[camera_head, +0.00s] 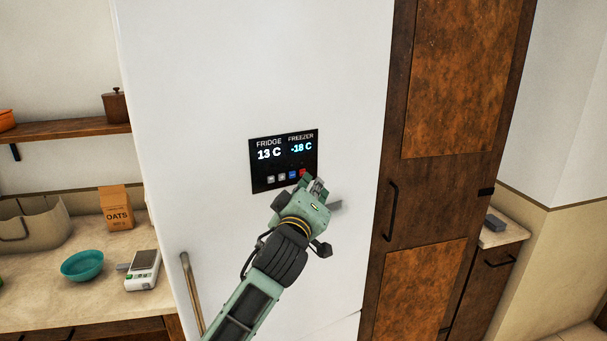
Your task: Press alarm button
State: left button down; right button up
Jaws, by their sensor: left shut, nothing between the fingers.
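A black control panel (283,160) is set in the white fridge front (220,80). It reads FRIDGE 13 C and FREEZER -18 C. A row of small buttons runs along its lower part: pale ones at the left, a blue one (293,175) and a red one (303,172) at the right end. No alarm label is readable. My left gripper (317,186) is shut and empty. It is at the panel's lower right corner, just below the red button and partly over it. I cannot tell whether it touches the panel. My right gripper is not in view.
A tan fridge handle (190,292) stands left of my arm. A counter (50,290) at the left holds a teal bowl (82,265), a scale (143,270) and an oats box (117,207). A tall wooden cabinet (440,190) adjoins the fridge at the right.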

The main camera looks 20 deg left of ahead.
pick_arm(q)
jog(key=shift+s+d, duration=0.35)
jog(key=shift+d, duration=0.1)
jog(key=shift+s+d, duration=1.6)
jog(key=shift+d, duration=0.25)
jog(key=shift+f, duration=0.1)
